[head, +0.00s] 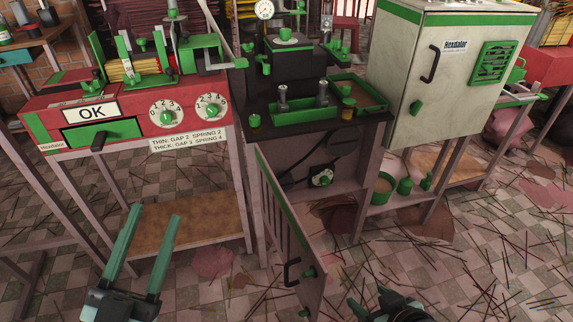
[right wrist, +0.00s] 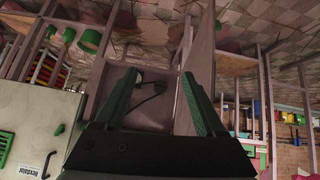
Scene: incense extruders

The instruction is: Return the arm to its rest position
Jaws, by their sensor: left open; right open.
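My left gripper (head: 141,257) is at the lower left in the head view. Its two green fingers stand apart with nothing between them, in front of the red machine's stand. My right gripper shows only as a dark part (head: 393,303) at the bottom edge, right of the slatted door, with its fingers mostly hidden. In the right wrist view, the right gripper (right wrist: 172,88) has its two green fingers spread, with no object held between them. The picture there is upside down, with the dark opening of the stand beyond the fingers.
The slatted door (head: 290,235) hangs open toward me between the grippers. The red machine (head: 130,115) with an OK sign stands left, and a black-topped bench (head: 350,130) with green trays is in the middle. A white cabinet (head: 445,75) stands right. Sticks litter the tiled floor (head: 450,270).

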